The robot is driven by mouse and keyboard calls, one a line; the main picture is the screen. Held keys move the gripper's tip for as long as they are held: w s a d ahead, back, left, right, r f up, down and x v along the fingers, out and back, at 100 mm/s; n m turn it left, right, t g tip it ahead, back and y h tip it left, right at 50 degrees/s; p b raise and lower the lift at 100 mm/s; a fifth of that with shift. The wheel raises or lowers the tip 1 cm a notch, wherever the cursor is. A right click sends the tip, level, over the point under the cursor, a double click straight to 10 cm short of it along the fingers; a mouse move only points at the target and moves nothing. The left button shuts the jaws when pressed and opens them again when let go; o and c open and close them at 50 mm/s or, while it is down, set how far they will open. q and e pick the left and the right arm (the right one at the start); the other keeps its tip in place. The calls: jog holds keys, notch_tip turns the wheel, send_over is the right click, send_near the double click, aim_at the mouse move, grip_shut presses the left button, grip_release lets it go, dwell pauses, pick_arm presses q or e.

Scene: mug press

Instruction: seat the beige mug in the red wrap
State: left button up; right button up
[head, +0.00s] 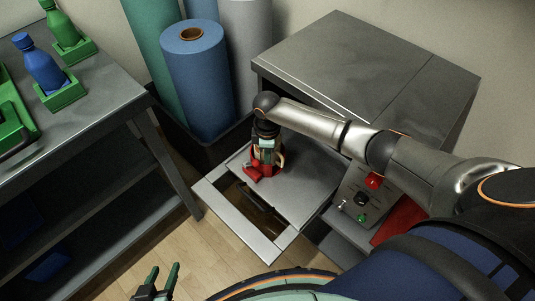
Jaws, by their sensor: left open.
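The red wrap (252,174) sits on the grey plate of the press, near the plate's back left. The beige mug (281,159) shows only as a small part at the wrap, mostly hidden by my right gripper. I cannot tell how deep it sits in the wrap. My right gripper (266,154) points down at the mug and wrap, and its fingers are too small and covered to tell open from shut. My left gripper (162,279) is open and empty at the bottom edge, well away from the mug, its two green fingers apart.
The grey press plate (305,182) lies by an open frame (232,223). A control panel (362,198) with a red switch is to the right. A grey cabinet (350,55) stands behind. Blue rolls (196,75) stand at the back. A table (100,80) with bottles is left.

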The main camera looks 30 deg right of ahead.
jog(key=o, duration=0.5)
jog(key=shift+r, duration=0.1)
notch_tip(320, 180, up, 12)
jog(key=p, duration=0.3)
jog(key=shift+r, duration=0.3)
pick_arm(q)
jog(key=shift+s+a+r, duration=0.1)
jog(key=shift+s+r, duration=0.1)
jog(key=shift+r, duration=0.2)
jog(key=shift+s+a+r, duration=0.1)
jog(key=shift+s+r, duration=0.05)
jog(key=shift+r, duration=0.25)
jog(key=shift+w+r, duration=0.15)
jog(key=shift+r, duration=0.05)
pick_arm(e)
jog(key=shift+f, duration=0.1)
